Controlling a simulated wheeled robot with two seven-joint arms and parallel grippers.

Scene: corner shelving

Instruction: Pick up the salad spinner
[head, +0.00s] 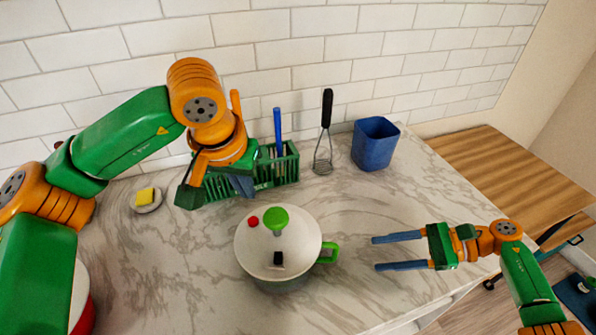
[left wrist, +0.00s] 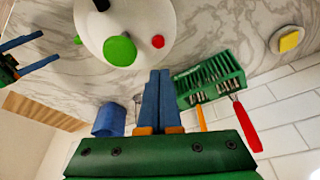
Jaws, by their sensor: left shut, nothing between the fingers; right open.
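The salad spinner (head: 300,254) stands upright on the marble counter, with a white lid, a green knob, a red button and a green side handle. It also shows at the top of the left wrist view (left wrist: 140,22), partly cut off. My left gripper (head: 245,188) is shut and empty, behind and to the left of the spinner, apart from it. Its closed blue fingers show in the left wrist view (left wrist: 158,80), pointing towards the spinner. My right gripper (head: 378,253) is open and empty to the right of the spinner, its fingers pointing left towards the green handle.
A green rack (head: 288,168) with utensils stands behind the spinner, close to my left gripper. A whisk-like utensil (head: 323,148), a blue cup (head: 375,144) and a yellow sponge (head: 144,195) on a dish are near the tiled wall.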

